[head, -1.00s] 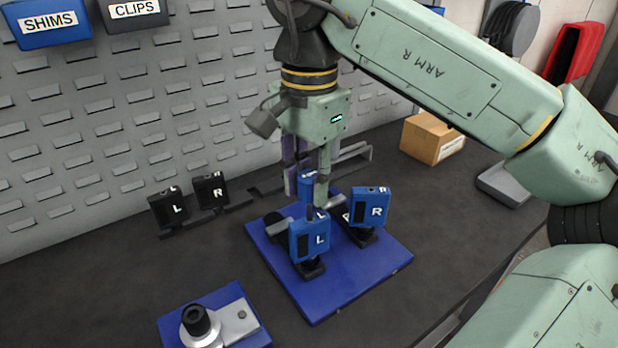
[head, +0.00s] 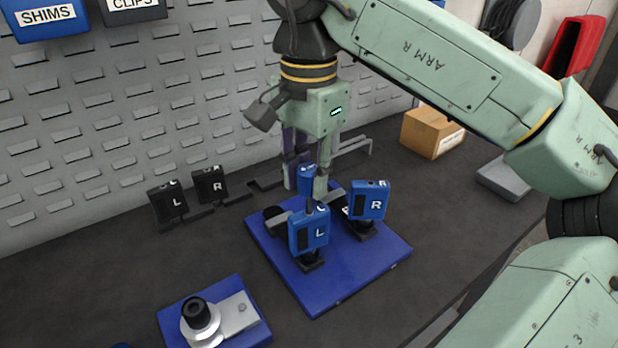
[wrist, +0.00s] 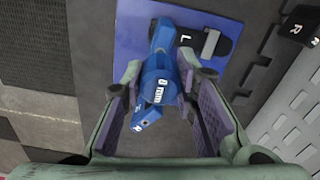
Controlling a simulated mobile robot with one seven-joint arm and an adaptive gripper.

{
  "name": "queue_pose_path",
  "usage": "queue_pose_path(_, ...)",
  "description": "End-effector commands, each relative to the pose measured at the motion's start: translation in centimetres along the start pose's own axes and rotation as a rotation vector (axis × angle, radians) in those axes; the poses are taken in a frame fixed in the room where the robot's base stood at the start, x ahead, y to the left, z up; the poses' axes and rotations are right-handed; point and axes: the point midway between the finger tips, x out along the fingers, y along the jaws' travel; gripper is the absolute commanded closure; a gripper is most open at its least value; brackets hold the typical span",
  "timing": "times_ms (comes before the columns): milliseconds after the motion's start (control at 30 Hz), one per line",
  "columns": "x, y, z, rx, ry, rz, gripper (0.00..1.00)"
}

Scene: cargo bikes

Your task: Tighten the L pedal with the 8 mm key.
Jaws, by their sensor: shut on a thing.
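My gripper (head: 305,190) is shut on a blue key (wrist: 158,85) with a white "mm" label; its number is hard to read. In the head view the key's blue top (head: 306,176) shows between the fingers, just behind the blue L pedal (head: 309,232). The L pedal stands upright at the left of a blue plate (head: 350,278). The blue R pedal (head: 370,200) stands to its right. The key's tip is hidden, so I cannot tell whether it is seated in the L pedal.
Black L (head: 168,203) and R (head: 210,187) pedals sit on a rail by the slotted grey wall (head: 110,110). A smaller blue plate with a black-topped silver part (head: 200,318) lies front left. A cardboard box (head: 432,133) stands at the back right.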

Motion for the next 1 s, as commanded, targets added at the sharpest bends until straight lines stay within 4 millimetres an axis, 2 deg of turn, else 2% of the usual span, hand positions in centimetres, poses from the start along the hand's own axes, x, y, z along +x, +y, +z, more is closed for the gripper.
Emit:
queue_pose_path(167,0.03,0.01,0.02,-0.023,-0.001,0.001,1.0)
queue_pose_path(333,-0.14,0.0,0.07,-0.257,-0.006,0.0,1.0)
queue_pose_path(600,0.2,0.09,-0.01,-0.526,-0.004,0.002,1.0)
queue_pose_path(1000,0.25,0.11,0.0,-0.582,-0.005,0.004,1.0)
